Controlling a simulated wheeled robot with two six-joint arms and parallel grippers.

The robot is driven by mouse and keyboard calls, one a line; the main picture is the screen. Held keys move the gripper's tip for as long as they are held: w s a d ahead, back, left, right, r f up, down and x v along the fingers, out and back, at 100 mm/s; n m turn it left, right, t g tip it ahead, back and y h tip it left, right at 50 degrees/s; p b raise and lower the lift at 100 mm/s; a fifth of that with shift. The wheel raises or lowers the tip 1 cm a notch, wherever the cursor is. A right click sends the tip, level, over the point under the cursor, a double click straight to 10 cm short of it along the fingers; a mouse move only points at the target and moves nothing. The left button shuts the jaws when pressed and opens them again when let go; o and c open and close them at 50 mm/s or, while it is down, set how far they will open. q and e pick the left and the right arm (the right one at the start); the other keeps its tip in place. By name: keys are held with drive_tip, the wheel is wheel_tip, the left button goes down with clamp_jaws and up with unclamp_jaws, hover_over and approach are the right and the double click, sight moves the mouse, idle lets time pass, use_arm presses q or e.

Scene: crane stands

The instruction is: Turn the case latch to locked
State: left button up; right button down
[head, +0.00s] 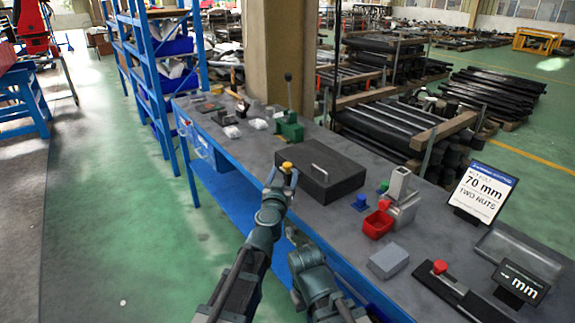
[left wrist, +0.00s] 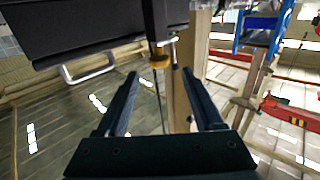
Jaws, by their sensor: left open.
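A dark flat case (head: 335,180) with a pale metal handle lies on the workbench. Its yellow latch knob (head: 287,166) shows at the case's left corner. My left gripper (head: 282,175) is open at that corner, its fingers near the knob. In the left wrist view the dark case (left wrist: 90,28) fills the upper left, with its handle (left wrist: 88,68) below. The yellow latch (left wrist: 160,58) lies ahead, in line with the gap between the open fingers (left wrist: 163,78). Contact is not visible. The right arm's end (head: 294,236) is lower, by the bench's front edge; its jaws are unclear.
A green lever device (head: 289,130) stands behind the case. The bench (head: 345,236) is bare just before the case.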

sight(287, 167)
use_arm(q)
drive_tip(key=w, duration=0.4)
drive_tip(key=w+d, duration=0.1)
drive_tip(key=w, duration=0.1)
drive_tip(key=shift+w, duration=0.1)
drive_tip(key=shift+c, duration=0.3)
clamp_jaws()
